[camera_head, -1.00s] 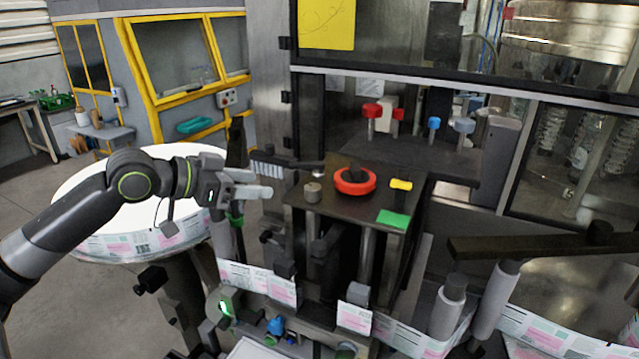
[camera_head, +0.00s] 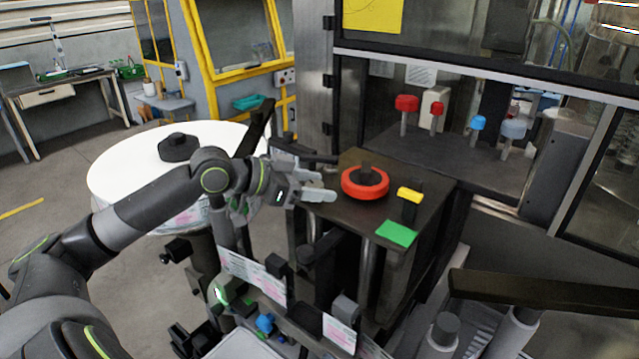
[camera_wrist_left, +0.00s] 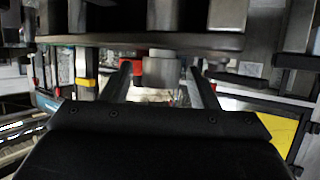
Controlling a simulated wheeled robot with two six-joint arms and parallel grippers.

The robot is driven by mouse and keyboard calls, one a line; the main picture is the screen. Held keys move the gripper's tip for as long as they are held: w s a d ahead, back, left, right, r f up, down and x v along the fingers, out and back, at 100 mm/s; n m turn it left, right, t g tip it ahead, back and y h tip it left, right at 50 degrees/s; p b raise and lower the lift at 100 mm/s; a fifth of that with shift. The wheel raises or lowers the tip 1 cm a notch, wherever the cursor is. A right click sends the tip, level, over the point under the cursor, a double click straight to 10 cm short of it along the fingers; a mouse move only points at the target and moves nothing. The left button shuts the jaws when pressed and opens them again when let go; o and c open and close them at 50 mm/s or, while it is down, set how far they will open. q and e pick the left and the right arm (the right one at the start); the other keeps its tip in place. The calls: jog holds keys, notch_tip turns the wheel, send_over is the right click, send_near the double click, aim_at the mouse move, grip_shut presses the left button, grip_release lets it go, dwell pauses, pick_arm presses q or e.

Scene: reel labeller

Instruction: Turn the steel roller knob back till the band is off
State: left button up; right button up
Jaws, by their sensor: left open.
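The steel roller knob (camera_wrist_left: 161,69) is a short grey cylinder in the left wrist view. It sits between the two fingers of my left gripper (camera_wrist_left: 160,85), with a visible gap on each side. In the head view my left gripper (camera_head: 323,187) is open at the left edge of the dark machine top (camera_head: 345,215), left of a red ring knob (camera_head: 365,183). The steel knob is hidden there behind the fingers. A printed label web (camera_head: 252,274) with pink patches runs along the machine front below; I cannot tell its tension. My right gripper is out of view.
A yellow knob (camera_head: 409,194) and a green plate (camera_head: 397,233) are on the machine top to the right. Several red and blue knobs (camera_head: 406,103) stand behind. A white reel disc (camera_head: 120,165) lies under my left arm.

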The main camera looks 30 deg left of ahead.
pick_arm(q)
jog(key=shift+s+a, duration=0.1)
jog(key=shift+a, duration=0.05)
jog(key=shift+s, duration=0.1)
jog(key=shift+c, duration=1.1)
jog(key=c, duration=0.5)
jog(key=shift+c, duration=1.3)
jog(key=shift+r, duration=0.1)
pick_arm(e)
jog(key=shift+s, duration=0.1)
pick_arm(q)
jog(key=shift+n, duration=0.3)
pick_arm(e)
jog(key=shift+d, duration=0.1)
